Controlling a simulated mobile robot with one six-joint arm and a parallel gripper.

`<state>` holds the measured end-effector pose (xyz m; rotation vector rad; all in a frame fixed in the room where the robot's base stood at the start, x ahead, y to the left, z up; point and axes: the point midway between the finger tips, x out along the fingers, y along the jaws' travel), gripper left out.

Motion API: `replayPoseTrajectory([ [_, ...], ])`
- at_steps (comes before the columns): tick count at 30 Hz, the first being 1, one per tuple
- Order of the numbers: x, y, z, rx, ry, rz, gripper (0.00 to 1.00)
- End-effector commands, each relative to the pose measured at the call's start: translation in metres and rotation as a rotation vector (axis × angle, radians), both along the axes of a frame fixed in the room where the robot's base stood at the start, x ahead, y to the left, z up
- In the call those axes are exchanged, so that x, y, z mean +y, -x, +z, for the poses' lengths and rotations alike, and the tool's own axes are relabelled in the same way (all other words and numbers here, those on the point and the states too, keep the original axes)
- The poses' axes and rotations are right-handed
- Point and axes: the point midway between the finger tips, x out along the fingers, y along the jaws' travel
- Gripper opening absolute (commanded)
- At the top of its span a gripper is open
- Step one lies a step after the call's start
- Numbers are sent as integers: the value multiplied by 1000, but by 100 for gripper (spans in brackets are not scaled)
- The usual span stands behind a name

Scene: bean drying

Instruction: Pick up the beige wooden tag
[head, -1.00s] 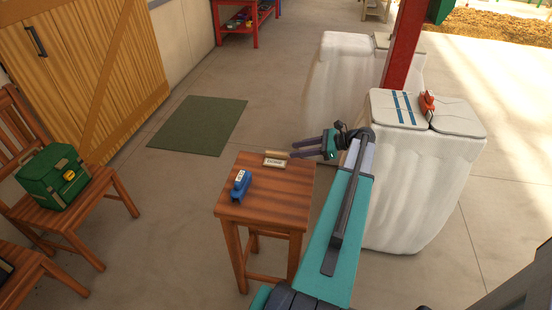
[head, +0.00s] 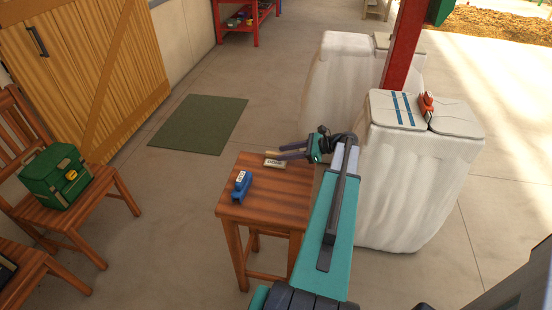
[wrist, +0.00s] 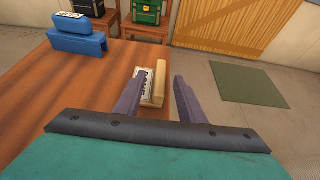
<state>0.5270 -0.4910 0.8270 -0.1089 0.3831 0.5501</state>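The beige wooden tag (head: 274,163) lies near the far edge of the small wooden table, with a pale lettered plate on its front. In the wrist view the tag (wrist: 158,86) appears between the two fingers, with its plate partly behind the left finger. My gripper (head: 281,153) is open and reaches in from the right, low over the table. In the wrist view my gripper (wrist: 156,90) shows a gap between the right finger and the tag. Whether the left finger touches it I cannot tell. In the head view the fingers hide the tag's upper part.
A blue object (head: 241,185) with a white label stands on the wooden table (head: 275,207), left of the tag. Large white sacks (head: 420,180) stand right of my arm. A green case (head: 56,176) sits on a chair. Floor around the green mat (head: 200,124) is clear.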

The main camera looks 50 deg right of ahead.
Motion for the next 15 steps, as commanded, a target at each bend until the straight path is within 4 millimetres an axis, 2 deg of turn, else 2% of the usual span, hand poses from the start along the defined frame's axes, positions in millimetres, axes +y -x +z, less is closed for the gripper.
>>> replayPoseTrajectory([
  [6, 9, -15, -7, -1, -1, 0, 36],
  [15, 9, -15, -8, -1, 0, -1, 36],
])
